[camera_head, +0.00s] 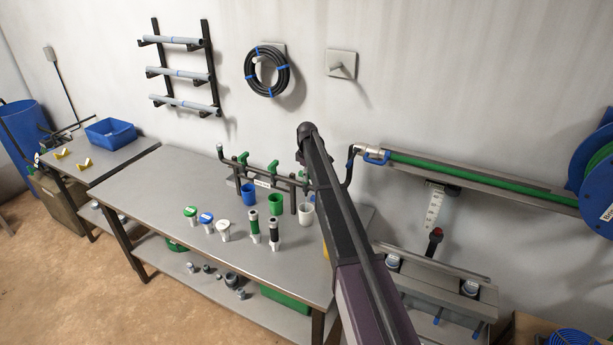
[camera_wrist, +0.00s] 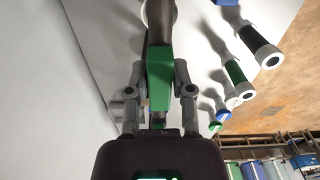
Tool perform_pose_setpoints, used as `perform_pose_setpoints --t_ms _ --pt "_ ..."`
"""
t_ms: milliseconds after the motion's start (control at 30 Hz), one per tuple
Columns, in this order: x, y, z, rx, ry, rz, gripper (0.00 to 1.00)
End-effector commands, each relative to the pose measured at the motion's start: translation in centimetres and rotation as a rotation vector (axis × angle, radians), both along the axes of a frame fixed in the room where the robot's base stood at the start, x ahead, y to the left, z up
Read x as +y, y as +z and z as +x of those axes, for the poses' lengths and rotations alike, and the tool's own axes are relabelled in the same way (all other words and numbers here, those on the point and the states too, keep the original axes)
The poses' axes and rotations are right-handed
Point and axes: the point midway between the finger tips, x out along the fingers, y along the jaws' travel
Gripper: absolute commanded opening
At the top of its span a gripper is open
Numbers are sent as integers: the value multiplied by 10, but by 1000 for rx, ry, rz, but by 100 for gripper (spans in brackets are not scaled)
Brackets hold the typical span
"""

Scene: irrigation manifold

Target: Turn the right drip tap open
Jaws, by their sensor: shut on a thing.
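The manifold (camera_head: 262,183) stands at the back of the workbench, a dark pipe with green-handled drip taps. The left tap (camera_head: 243,158) and middle tap (camera_head: 272,167) show in the head view. The right end is mostly covered by my arm, so the right tap's angle cannot be read there. In the wrist view my gripper (camera_wrist: 158,74) is shut on a green tap handle (camera_wrist: 159,88), with one finger on each side. The handle lies lengthwise between the fingers. In the head view my gripper is hidden behind my arm.
A blue cup (camera_head: 249,194), a green cup (camera_head: 275,203) and a white cup (camera_head: 305,213) stand below the manifold. The left part of the workbench (camera_head: 150,190) is clear.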

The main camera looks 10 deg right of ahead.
Motion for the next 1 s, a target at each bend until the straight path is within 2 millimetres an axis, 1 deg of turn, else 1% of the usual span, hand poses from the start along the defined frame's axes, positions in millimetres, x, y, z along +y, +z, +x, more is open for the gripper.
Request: perform_pose_setpoints --t_ms 233,267,300,367,800,1000 --pt "0 0 0 1 1 -1 0" --pt "0 0 0 0 1 0 36" --pt "0 0 0 0 1 0 48" --pt "0 0 0 0 1 0 64" --pt "0 0 0 -1 -4 -1 64" --pt "0 0 0 -1 -40 0 64"
